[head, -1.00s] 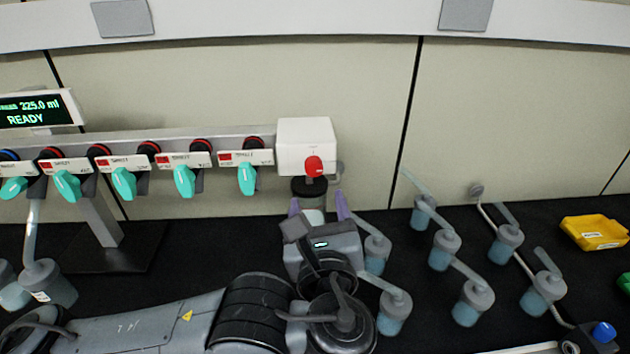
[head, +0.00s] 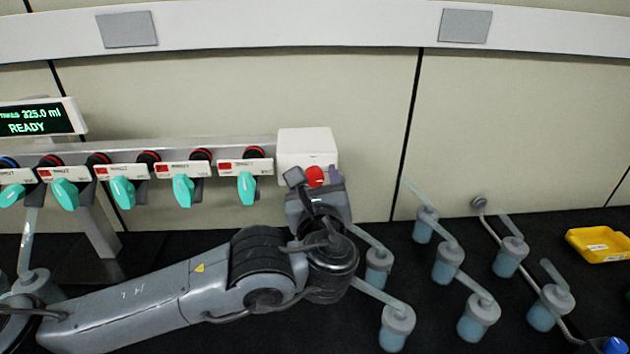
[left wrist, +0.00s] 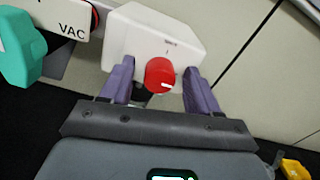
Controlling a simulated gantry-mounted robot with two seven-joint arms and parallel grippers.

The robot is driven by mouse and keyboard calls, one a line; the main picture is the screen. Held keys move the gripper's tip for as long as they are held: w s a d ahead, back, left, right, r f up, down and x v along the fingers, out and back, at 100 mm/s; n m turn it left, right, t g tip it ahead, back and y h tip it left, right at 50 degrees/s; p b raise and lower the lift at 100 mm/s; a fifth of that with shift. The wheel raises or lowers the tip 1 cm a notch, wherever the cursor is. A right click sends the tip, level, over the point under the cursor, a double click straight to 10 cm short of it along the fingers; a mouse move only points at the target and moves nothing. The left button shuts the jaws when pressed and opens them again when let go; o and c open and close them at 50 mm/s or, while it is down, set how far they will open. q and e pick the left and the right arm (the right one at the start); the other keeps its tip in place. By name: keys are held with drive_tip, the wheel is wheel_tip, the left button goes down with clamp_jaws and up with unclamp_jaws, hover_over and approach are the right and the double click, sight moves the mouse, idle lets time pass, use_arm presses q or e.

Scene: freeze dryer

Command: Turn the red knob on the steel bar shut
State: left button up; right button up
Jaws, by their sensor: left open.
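The red knob (head: 315,176) is on the front of a white box (head: 306,146) at the right end of the steel bar (head: 130,152). In the left wrist view the knob (left wrist: 160,75) shows a small white mark at its right side. My left gripper (head: 315,178) is at the knob. In the left wrist view its purple fingers (left wrist: 158,82) are apart, one on each side of the knob, with gaps visible between. The knob's underside and the lower box are partly hidden by my gripper in the head view. My right gripper is not in view.
Several teal-handled valves (head: 183,190) hang along the bar to the left. A display (head: 40,118) reads READY. Several flasks with angled necks (head: 447,262) stand on the black bench to the right, some close to my arm.

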use_arm(q)
drive_tip(key=c, duration=1)
drive_tip(key=shift+f+n+b, duration=0.2)
drive_tip(key=shift+n+b, duration=0.2)
drive_tip(key=shift+b, duration=0.3)
drive_tip(key=shift+c, duration=0.2)
drive_tip(key=n+b, duration=0.6)
drive_tip(key=b, duration=0.1)
drive_tip(key=shift+f+n, duration=0.2)
drive_tip(key=shift+n, duration=0.1)
drive_tip(key=n+b, duration=0.4)
drive_tip(key=n, duration=0.1)
drive_tip(key=shift+a, duration=0.1)
drive_tip(key=n+b, duration=0.2)
drive_tip(key=n, duration=0.2)
drive_tip(key=shift+b, duration=0.3)
drive_tip(key=shift+r+n, duration=0.1)
drive_tip(key=shift+n, duration=0.6)
drive_tip(key=shift+b, duration=0.35)
